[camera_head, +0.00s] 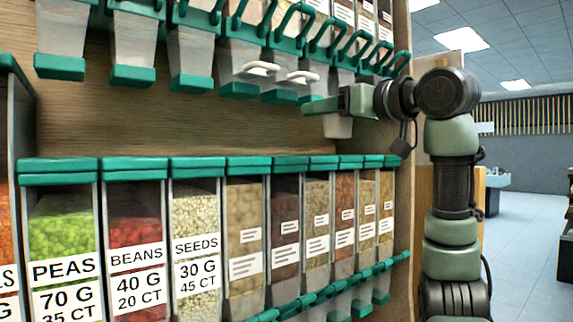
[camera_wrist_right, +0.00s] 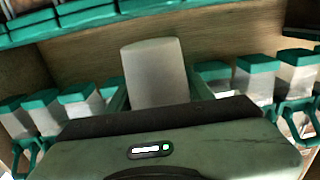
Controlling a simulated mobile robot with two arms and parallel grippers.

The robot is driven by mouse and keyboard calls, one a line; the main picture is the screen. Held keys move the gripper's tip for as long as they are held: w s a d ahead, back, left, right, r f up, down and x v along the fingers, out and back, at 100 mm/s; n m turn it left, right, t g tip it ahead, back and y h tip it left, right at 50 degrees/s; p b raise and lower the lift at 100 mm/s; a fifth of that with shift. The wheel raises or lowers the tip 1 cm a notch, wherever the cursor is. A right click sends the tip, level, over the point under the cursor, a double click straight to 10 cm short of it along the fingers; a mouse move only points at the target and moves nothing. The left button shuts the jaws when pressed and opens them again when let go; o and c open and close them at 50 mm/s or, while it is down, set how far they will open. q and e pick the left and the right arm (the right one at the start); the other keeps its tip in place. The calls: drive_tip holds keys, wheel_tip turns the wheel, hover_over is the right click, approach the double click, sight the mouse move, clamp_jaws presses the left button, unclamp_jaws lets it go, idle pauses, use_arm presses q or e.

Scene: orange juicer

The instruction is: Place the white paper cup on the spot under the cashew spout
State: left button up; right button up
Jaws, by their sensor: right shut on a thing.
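The white paper cup shows below my right gripper in the head view (camera_head: 338,128), and more fully in the right wrist view (camera_wrist_right: 153,75). My right gripper (camera_head: 322,105) is shut on the cup, with a green finger on each side of it in the wrist view. The cup is held off any surface, in front of the wooden back panel, between the upper spouts and the lower bins. No label for cashews can be read, so I cannot tell which spout is the cashew one. My left gripper is not in view.
A row of clear dispensers with teal spouts (camera_head: 205,83) hangs above; two have white handles (camera_head: 300,77). Below stand bins with teal lids, including peas (camera_head: 62,225), beans (camera_head: 135,225) and seeds (camera_head: 195,215). A wooden side panel (camera_head: 403,190) closes the rack at right.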

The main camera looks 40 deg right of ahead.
drive_tip(key=shift+w+r, duration=0.1)
drive_tip(key=shift+r, duration=0.05)
drive_tip(key=w+p, duration=0.1)
drive_tip(key=w, duration=0.4)
drive_tip(key=w+d+p, duration=0.1)
drive_tip(key=w+p, duration=0.1)
drive_tip(key=w, duration=0.4)
drive_tip(key=w+p, duration=0.1)
drive_tip(key=w, duration=0.4)
drive_tip(key=shift+w+d, duration=0.3)
drive_tip(key=shift+c, duration=0.2)
drive_tip(key=shift+w+r+p, duration=0.1)
drive_tip(key=shift+w+p, duration=0.4)
wheel_tip(320, 180, down, 3)
drive_tip(key=shift+b, duration=0.4)
drive_tip(key=shift+d+f, duration=0.1)
drive_tip(key=shift+f, duration=0.25)
drive_tip(key=shift+s, duration=0.1)
